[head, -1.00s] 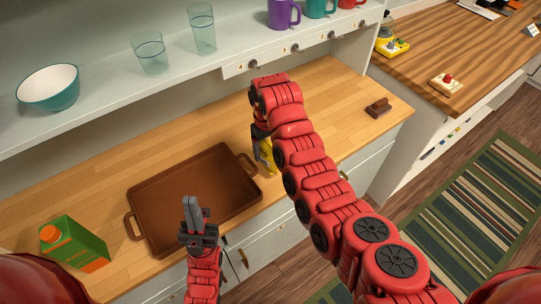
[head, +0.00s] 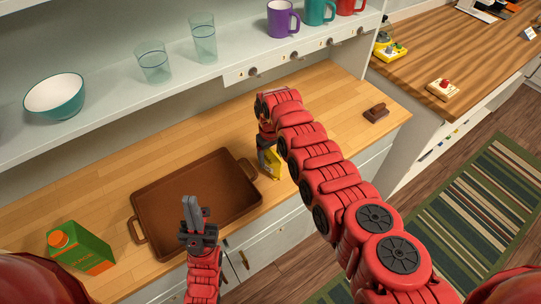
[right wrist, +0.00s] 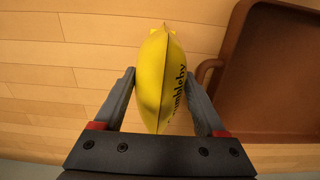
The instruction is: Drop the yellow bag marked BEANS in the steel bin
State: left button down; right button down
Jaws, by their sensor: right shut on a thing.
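A yellow bag (head: 272,164) is in my right gripper, near the front of the wooden counter and just right of the brown tray. In the right wrist view the bag (right wrist: 160,85) stands between the two fingers of my right gripper (right wrist: 163,95), which is shut on it. Black lettering ending in "umbleby" shows on its right side; the word BEANS cannot be seen. In the head view my right arm partly hides the bag. My left gripper (head: 192,212) is shut and empty, in front of the tray. No steel bin is in view.
The brown tray (head: 165,222) is empty on the counter. A green juice carton (head: 82,250) is at left and a small brown block (head: 376,113) at right. A shelf above holds a bowl (head: 55,95), glasses and mugs. A striped rug (head: 470,210) lies on the floor.

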jog(key=shift+f, duration=0.1)
grip_release()
